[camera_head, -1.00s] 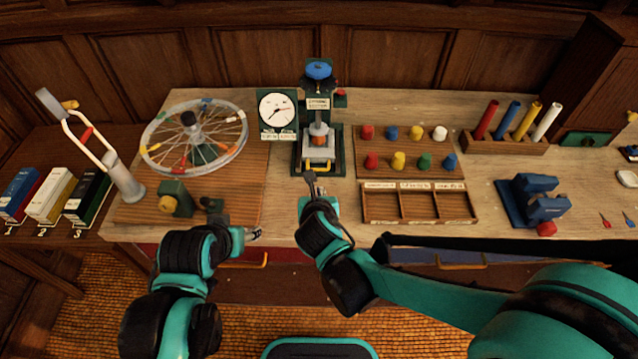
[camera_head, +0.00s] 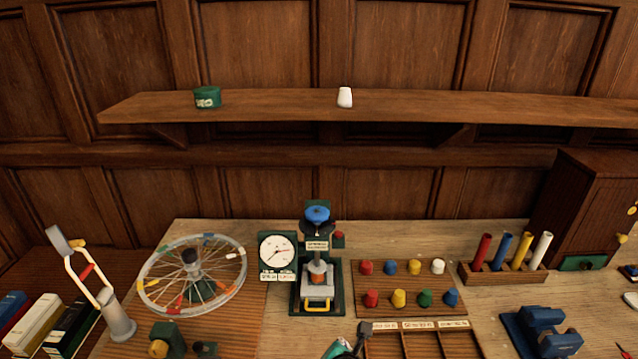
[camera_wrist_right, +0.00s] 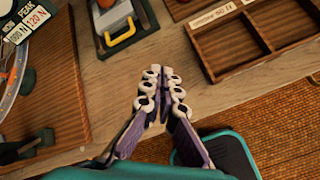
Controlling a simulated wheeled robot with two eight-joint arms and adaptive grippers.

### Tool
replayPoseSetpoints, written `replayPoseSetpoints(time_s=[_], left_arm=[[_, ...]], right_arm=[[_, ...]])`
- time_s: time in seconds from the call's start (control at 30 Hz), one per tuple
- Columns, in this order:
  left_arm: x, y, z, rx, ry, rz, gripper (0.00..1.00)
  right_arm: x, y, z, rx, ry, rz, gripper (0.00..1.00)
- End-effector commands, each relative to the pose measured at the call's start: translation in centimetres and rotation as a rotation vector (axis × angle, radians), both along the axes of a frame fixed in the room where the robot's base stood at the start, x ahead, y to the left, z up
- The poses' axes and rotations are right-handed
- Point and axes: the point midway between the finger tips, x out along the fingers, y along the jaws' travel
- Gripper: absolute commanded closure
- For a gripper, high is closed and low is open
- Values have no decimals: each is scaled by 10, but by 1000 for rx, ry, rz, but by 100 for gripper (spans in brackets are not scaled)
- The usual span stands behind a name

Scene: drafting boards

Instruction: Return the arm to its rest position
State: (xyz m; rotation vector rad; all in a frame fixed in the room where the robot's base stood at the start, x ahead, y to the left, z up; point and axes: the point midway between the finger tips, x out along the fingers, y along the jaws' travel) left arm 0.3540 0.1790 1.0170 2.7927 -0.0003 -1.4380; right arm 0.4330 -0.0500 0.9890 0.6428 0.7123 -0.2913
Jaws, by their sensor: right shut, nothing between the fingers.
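My right gripper (camera_head: 363,328) shows at the bottom edge of the head view, in front of the green press (camera_head: 318,290) and by the left end of the compartment tray (camera_head: 385,345). In the right wrist view the purple-grey fingers of the gripper (camera_wrist_right: 161,75) are together with nothing between them. The press's yellow handle (camera_wrist_right: 118,28) lies beyond the fingertips and apart from them. Most of my right arm is below the head view. My left gripper is in neither current view.
The spoked wheel (camera_head: 192,275) and white dial (camera_head: 277,251) are left of the press. Coloured pegs stand on a board (camera_head: 405,283) to the right. A blue vise (camera_head: 540,330) is farther right. A wall shelf (camera_head: 265,108) holds a green tin (camera_head: 207,97) and white cup (camera_head: 345,97).

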Motion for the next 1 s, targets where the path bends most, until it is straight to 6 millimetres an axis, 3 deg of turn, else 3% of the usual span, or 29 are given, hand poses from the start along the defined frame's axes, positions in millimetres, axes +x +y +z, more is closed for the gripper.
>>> replayPoseSetpoints(time_s=[0.03, 0.2, 0.33, 0.5, 0.7, 1.0], left_arm=[[0, 0, 0, 0, 0, 0, 46], [0, 0, 0, 0, 0, 0, 46], [0, 0, 0, 0, 0, 0, 46], [0, 0, 0, 0, 0, 0, 46], [0, 0, 0, 0, 0, 0, 46], [0, 0, 0, 0, 0, 0, 46]], right_arm=[[-4, -21, 3, 137, 19, -155, 100], [-25, -70, 10, 659, 61, -725, 100], [-45, -99, 17, 1038, 67, -1158, 100], [-68, -120, 24, 1416, 56, -1597, 100], [-78, -128, 28, 1612, 44, -1824, 100], [-79, -128, 28, 1626, 43, -1840, 100]])
